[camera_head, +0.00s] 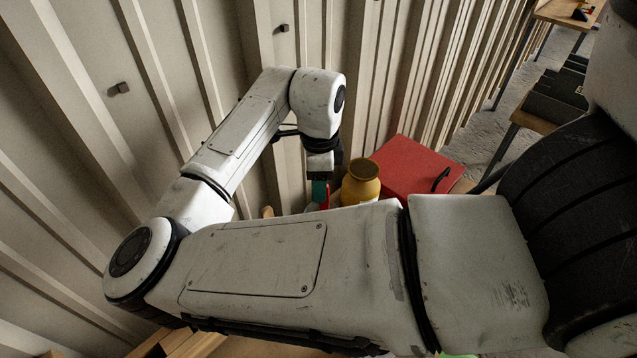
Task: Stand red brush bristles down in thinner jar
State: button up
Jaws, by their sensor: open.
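My gripper (321,188) points down at the end of my bent arm, close to the ribbed wall, and it is open. A teal piece shows at its tip. A narrow red strip (327,198), perhaps the red brush, shows right beside the fingertips; its lower part is hidden behind my arm, and I cannot see bristles. A yellow, wide-mouthed jar (361,183), perhaps the thinner jar, stands upright just right of my gripper, apart from it. Its lower part is hidden by my arm.
A red box (408,166) with a black handle sits right of the jar. The ribbed metal wall (385,75) runs close behind. A wooden table with dark bins (556,95) is at the right. My forearm hides much of the work surface.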

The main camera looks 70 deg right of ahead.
notch_tip(320, 180, up, 10)
dwell(0.4)
dwell(0.9)
